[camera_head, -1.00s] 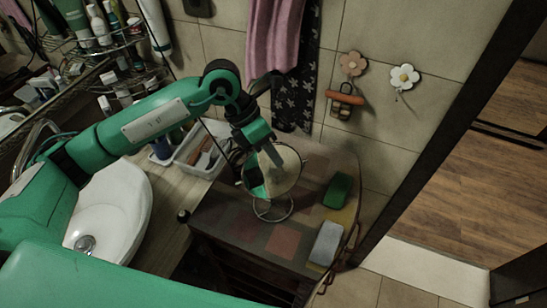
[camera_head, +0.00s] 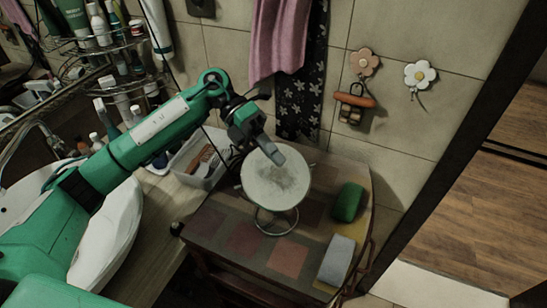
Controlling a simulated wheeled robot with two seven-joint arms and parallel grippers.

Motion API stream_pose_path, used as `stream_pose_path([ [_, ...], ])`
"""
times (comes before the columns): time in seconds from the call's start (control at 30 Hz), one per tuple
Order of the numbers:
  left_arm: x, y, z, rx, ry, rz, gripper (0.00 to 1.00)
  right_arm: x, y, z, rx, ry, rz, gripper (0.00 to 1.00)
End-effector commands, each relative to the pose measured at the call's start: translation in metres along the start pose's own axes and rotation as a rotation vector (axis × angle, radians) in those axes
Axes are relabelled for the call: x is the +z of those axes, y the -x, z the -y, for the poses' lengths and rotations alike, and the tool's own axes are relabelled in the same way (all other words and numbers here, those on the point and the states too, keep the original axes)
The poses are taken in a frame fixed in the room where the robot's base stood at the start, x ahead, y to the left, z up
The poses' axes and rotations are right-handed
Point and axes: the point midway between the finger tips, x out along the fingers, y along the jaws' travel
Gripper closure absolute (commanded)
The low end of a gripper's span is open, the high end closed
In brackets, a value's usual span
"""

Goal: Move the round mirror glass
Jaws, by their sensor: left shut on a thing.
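The round mirror glass (camera_head: 276,182) shows a pale, cloudy face and sits in a thin metal stand with a ring base (camera_head: 277,222) on the patterned cabinet top. My left gripper (camera_head: 272,155) reaches in from the upper left and is shut at the mirror's top edge. The exact contact of its fingers with the glass or its rim is partly hidden. My right gripper does not show.
A green block (camera_head: 347,202) and a grey block (camera_head: 337,258) lie right of the mirror on the cabinet top (camera_head: 238,240). A white bin (camera_head: 196,160) stands to the left near the sink (camera_head: 112,232). Towels (camera_head: 278,40) hang behind.

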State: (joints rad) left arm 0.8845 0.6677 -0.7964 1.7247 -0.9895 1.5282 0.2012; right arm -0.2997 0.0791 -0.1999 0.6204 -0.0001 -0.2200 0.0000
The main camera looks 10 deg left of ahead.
Motion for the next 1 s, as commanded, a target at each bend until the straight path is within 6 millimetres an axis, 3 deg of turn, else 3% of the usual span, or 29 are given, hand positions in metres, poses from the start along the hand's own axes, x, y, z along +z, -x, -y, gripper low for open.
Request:
stream_pose_path([
  [0.57,-0.0005,-0.0004,-0.0033,-0.025,0.015,-0.001,1.0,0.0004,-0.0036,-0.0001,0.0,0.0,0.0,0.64],
  [0.6,-0.0005,-0.0005,-0.0034,-0.025,0.015,-0.001,0.82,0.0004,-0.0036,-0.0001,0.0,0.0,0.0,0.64],
  [0.7,-0.0004,-0.0004,-0.003,-0.025,0.014,-0.001,0.68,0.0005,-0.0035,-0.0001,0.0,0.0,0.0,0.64],
  [1.0,-0.0001,0.0019,-0.0026,-0.026,0.013,0.0,0.68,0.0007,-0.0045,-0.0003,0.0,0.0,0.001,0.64],
])
